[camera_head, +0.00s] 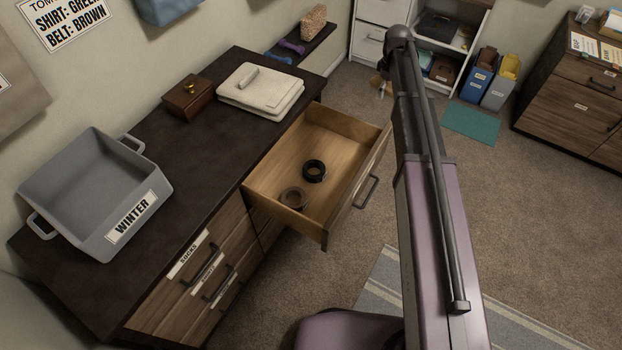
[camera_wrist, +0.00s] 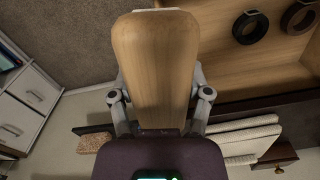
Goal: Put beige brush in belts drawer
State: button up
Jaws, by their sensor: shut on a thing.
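The beige brush (camera_wrist: 153,60) is a smooth, rounded wooden piece that fills the middle of the wrist view. My gripper (camera_wrist: 160,98) is shut on it, with one finger on each side. The open drawer (camera_head: 335,130) juts from the dark dresser in the head view. It holds a black coiled belt (camera_head: 314,171) and a brown coiled belt (camera_head: 293,197). In the wrist view the drawer (camera_wrist: 270,73) is at the upper right, beside the brush. The brush is not clearly seen in the head view, where my arm blocks part of the scene.
The dresser top (camera_head: 190,140) carries a grey WINTER bin (camera_head: 85,205), a brown box (camera_head: 188,97) and folded cream cloth (camera_head: 260,88). Closed labelled drawers (camera_head: 185,290) lie below. A white cabinet (camera_head: 369,48) stands behind. Carpet (camera_head: 345,250) is open in front of the drawer.

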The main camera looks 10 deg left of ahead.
jog(key=s+a+f+n+b, duration=0.1)
jog(key=s+a+f+b, duration=0.1)
jog(key=a+f+b, duration=0.4)
jog(key=s+a+f+n+b, duration=0.1)
jog(key=a+f+b, duration=0.6)
jog(key=f+b, duration=0.3)
jog(key=shift+s+a+f+b, duration=0.3)
jog(key=shift+s+f+b, duration=0.1)
jog(key=shift+f, duration=0.65)
jog(key=b, duration=0.6)
send_over(337, 151)
notch_tip(337, 151, down, 6)
jog(key=shift+w+f, duration=0.1)
jog(key=shift+f, duration=0.05)
jog(key=shift+f+b, duration=1.9)
jog(key=shift+b, duration=0.1)
jog(key=shift+f, duration=0.1)
jog(key=o, duration=1)
